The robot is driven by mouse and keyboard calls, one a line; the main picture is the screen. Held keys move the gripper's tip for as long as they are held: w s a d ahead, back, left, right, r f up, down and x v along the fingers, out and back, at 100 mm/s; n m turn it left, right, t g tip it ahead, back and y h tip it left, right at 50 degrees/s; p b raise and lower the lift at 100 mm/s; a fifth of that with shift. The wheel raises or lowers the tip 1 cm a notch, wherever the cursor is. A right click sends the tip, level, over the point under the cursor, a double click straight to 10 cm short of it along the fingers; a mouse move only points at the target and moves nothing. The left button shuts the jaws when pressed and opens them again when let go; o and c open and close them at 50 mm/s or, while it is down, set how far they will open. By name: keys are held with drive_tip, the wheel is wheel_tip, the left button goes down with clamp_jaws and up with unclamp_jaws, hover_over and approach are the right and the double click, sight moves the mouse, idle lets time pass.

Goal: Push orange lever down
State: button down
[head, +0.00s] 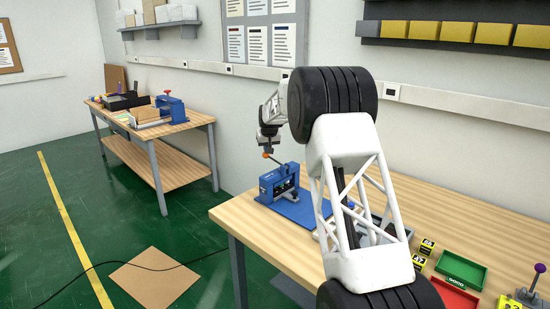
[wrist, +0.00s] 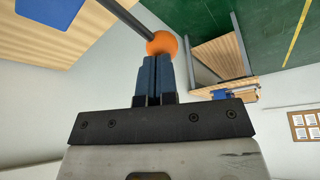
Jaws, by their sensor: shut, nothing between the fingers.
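The orange lever is a dark rod with an orange ball knob (head: 266,154), fixed to a blue press (head: 268,183) at the left end of the near workbench. The rod slants up and left from the press to the ball. My gripper (head: 267,146) is shut and empty, directly above the ball. In the wrist view, the blue fingertips of my gripper (wrist: 154,60) are together and reach the orange ball (wrist: 162,43). The fingers overlap the ball's edge, but I cannot tell for certain whether they touch.
The near wooden workbench (head: 234,212) also holds a green tray (head: 461,270), a red tray (head: 453,297) and a purple-knobbed lever (head: 533,275). My arm hides part of the bench. A second bench (head: 160,148) with another blue press stands at the back left.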

drive_tip(key=shift+f, duration=1.45)
idle(0.6)
drive_tip(key=shift+r, duration=0.15)
wheel_tip(320, 180, up, 11)
idle(1.8)
idle(0.3)
